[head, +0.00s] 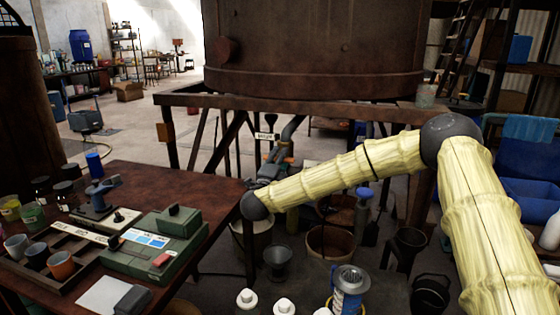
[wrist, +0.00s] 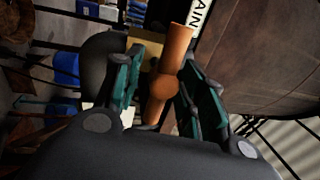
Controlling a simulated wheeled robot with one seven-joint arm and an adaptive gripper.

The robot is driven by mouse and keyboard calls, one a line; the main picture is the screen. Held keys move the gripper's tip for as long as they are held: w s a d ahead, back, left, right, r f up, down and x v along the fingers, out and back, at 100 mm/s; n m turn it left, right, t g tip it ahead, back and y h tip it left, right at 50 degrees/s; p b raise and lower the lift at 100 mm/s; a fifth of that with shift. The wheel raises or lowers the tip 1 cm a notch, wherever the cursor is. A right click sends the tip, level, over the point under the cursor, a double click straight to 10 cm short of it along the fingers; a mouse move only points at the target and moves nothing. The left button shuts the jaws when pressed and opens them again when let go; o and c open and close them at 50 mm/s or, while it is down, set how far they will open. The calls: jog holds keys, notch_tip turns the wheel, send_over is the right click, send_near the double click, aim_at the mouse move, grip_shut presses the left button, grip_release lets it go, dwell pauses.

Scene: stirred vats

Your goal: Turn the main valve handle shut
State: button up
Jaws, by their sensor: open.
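In the wrist view, the orange valve handle (wrist: 176,52) is a bar with a round hub, standing tilted between the two fingers. My gripper (wrist: 162,66) is open, with one dark green finger on each side of the handle. A gap shows on the left side; the right finger is close to the bar, and I cannot tell if it touches. A white label (wrist: 199,17) behind the handle shows the letters "AIN".
A large rusty vat (head: 310,45) stands on a dark frame (head: 330,105) behind my arm. A brown table (head: 165,185) at left holds a green box (head: 160,245) and cups. Bottles and buckets stand below my arm. A blue bin (wrist: 66,68) shows in the wrist view.

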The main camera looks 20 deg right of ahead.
jog(key=v, duration=1.2)
